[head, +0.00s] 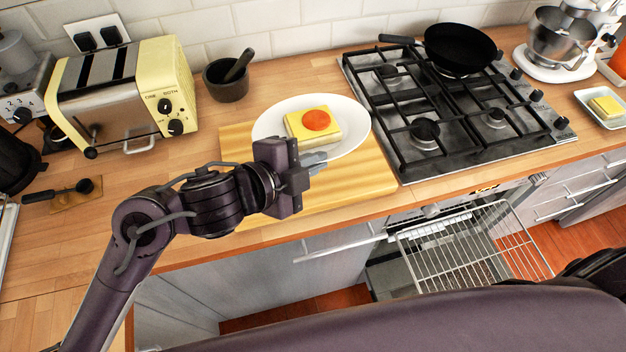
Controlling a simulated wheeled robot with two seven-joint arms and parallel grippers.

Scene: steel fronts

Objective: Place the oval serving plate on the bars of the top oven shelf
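The white oval serving plate (268,128) is at the wooden cutting board, with a pale square block topped by an orange-red round (315,122) on it. My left gripper (314,161) is at the plate's near rim, its fingertips overlapping the rim. I cannot tell whether the fingers are closed on the rim, nor whether the plate touches the board. The oven below the hob is open, and its wire top shelf (462,262) sticks out with bare bars. My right gripper is not in view.
The cutting board (363,181) lies left of the gas hob (424,161), which carries a black pan (460,48). A yellow toaster (125,95) and a dark mortar (226,90) stand at the left. A butter dish (601,118) and a mixer (557,45) are at the right.

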